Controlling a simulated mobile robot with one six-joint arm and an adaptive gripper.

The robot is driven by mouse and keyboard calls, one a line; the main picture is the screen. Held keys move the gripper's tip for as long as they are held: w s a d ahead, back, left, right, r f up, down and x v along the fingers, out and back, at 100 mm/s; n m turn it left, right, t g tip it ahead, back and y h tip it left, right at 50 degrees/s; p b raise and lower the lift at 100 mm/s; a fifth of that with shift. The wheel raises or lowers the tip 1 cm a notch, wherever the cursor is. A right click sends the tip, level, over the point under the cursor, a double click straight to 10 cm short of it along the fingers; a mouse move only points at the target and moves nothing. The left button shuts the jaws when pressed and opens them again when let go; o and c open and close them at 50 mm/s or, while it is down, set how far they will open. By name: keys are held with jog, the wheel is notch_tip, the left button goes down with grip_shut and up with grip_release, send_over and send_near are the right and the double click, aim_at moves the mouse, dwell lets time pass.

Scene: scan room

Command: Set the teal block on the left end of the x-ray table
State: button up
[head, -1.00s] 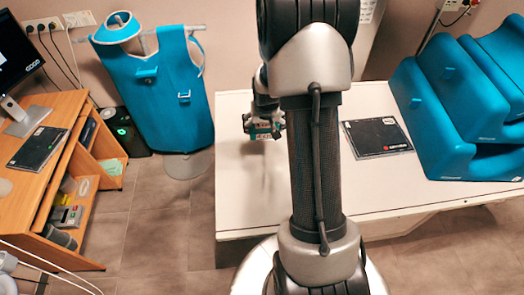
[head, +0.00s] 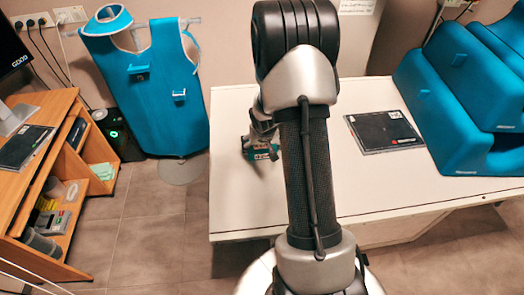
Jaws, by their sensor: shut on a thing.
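The white x-ray table (head: 240,205) runs across the middle and right of the head view. My gripper (head: 262,153) is low over the left part of the table, partly hidden behind my own arm. I cannot tell whether the block touches the table top.
A black flat panel (head: 385,131) lies on the table to the right of my arm. Large blue cushions (head: 450,100) fill the table's right end. A blue apron (head: 155,90) hangs on a stand left of the table. A wooden desk (head: 55,130) stands at far left.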

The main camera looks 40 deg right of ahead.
jog(key=shift+f, duration=0.15)
jog(key=shift+f, duration=0.15)
jog(key=o, duration=1.2)
jog(key=shift+c, duration=0.2)
